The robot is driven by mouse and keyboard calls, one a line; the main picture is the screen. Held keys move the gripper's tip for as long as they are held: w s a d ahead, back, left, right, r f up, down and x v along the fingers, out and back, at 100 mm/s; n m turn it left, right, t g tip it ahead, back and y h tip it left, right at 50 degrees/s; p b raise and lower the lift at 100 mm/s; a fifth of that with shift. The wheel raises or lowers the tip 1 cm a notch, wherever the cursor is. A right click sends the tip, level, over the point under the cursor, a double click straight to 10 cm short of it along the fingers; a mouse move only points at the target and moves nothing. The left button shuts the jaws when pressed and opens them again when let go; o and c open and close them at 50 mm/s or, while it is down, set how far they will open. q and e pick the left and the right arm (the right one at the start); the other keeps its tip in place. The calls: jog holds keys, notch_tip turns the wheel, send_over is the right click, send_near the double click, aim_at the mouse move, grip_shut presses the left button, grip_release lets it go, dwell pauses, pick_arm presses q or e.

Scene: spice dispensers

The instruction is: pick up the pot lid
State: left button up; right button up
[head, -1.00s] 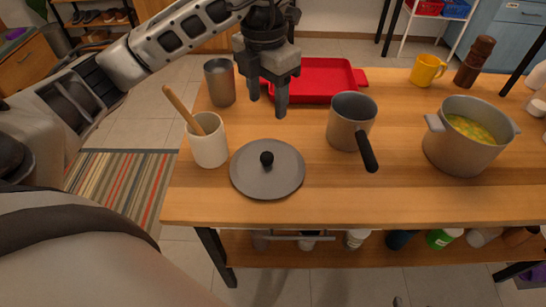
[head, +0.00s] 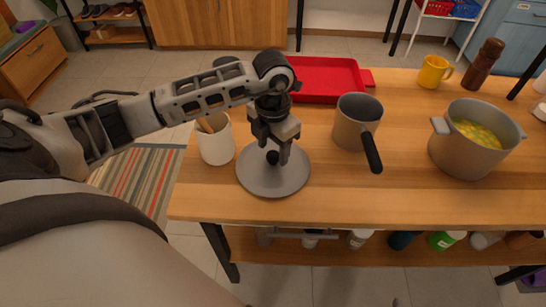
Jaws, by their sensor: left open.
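The grey round pot lid (head: 274,181) lies flat on the wooden table near its front left, with a black knob (head: 272,158) in its middle. My left gripper (head: 277,158) is directly over the lid, pointing down, with its fingertips at the height of the knob. The fingers are open around or just beside the knob; I cannot tell exactly which. The grey pot (head: 465,150) with yellow-green soup stands uncovered at the right. My right gripper is not in view.
A white utensil crock (head: 216,147) stands close to the lid's left. A saucepan (head: 352,128) with a black handle stands to its right. A red tray (head: 325,82), yellow mug (head: 432,72) and pepper mill (head: 484,64) are farther back. The table between saucepan and pot is clear.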

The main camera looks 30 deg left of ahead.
pick_arm(q)
jog(key=shift+f, duration=0.7)
grip_shut()
jog(key=shift+r, duration=0.1)
